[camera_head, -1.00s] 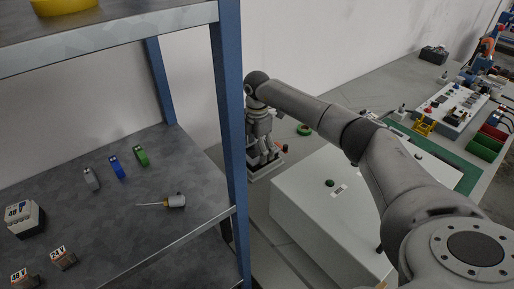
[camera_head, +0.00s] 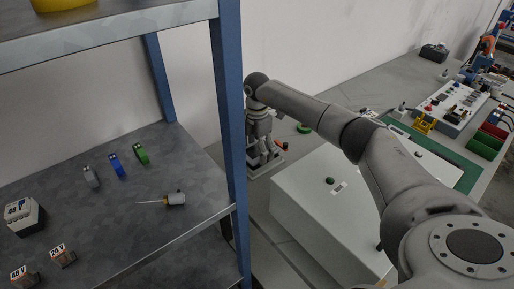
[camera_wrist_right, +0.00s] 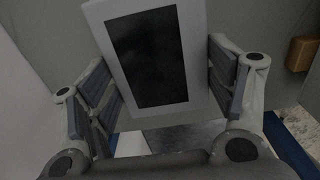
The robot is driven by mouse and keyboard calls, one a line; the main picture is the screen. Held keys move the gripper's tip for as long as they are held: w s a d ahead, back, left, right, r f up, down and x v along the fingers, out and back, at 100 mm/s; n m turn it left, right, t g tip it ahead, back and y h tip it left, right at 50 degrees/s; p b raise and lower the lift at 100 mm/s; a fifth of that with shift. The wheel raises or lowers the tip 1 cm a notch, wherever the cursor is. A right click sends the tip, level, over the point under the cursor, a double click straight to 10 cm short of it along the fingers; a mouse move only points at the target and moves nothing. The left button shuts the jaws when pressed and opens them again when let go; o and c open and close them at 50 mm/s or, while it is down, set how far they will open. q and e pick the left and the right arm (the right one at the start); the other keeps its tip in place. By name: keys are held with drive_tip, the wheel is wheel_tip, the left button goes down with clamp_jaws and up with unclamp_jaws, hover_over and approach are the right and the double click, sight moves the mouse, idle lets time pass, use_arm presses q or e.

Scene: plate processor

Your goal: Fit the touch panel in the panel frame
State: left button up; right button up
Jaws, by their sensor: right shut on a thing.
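The touch panel (camera_wrist_right: 192,40), a white slab with a dark screen, is between the finger pads of my right gripper (camera_wrist_right: 158,84) in the right wrist view. The gripper is shut on it, and the panel is tilted slightly. The held panel cannot be made out clearly there. I cannot pick out the panel frame in either view. My left gripper is not in view.
A blue-posted shelf (camera_head: 90,220) on the left holds clamps, a screwdriver-like tool (camera_head: 174,199) and labelled blocks. A white cabinet (camera_head: 310,215) stands below my right arm.

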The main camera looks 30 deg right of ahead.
drive_tip(key=shift+f, duration=0.7)
drive_tip(key=o, duration=1.3)
wheel_tip(320, 180, up, 12)
drive_tip(key=shift+r, duration=0.15)
